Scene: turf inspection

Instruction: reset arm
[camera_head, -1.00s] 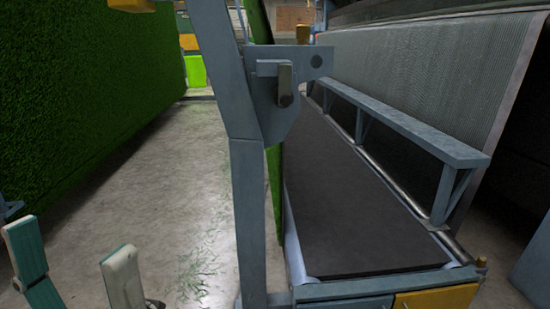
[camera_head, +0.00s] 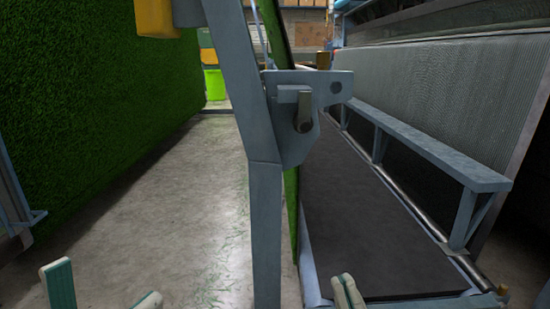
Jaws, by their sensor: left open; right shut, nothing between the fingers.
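My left gripper (camera_head: 103,292) is at the bottom left of the head view, in front of the bare floor. Its two pale, green-sided fingers stand wide apart with nothing between them. My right gripper (camera_head: 348,292) pokes in at the bottom edge, in front of the near end of the dark belt. Its pale fingers are together and hold nothing. Most of both grippers and both arms are below the picture.
A blue-grey steel post (camera_head: 263,200) with a bracket stands in the middle. A dark conveyor belt (camera_head: 365,225) and a rail (camera_head: 420,150) run along the right. A green turf wall (camera_head: 95,120) stands left.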

